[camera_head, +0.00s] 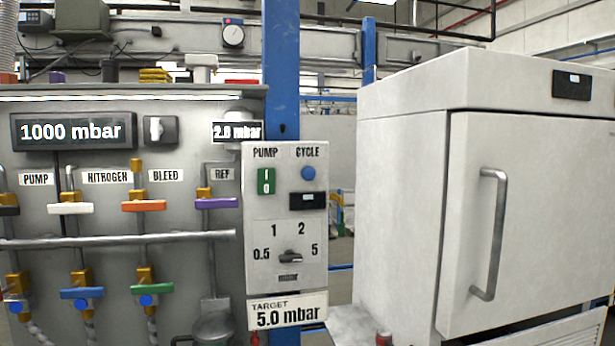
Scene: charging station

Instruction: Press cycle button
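The cycle button (308,173) is a round blue button under the word CYCLE, at the upper right of a light grey control box (255,215). Beside it on the left is a green pump switch (266,181) marked I and 0. Below the button is a small dark display (308,201) that I cannot read. Lower down is a selector knob (290,257) among the marks 0.5, 1, 2 and 5. A sign (287,310) below reads TARGET 5.0 mbar. Neither of my grippers shows in the head view.
Left of the box is a panel with a 1000 mbar display (72,131), a 2.0 mbar display (238,131) and several coloured valve handles. A blue post (282,70) rises behind the box. A large white cabinet (405,200) with a handle (497,235) stands at the right.

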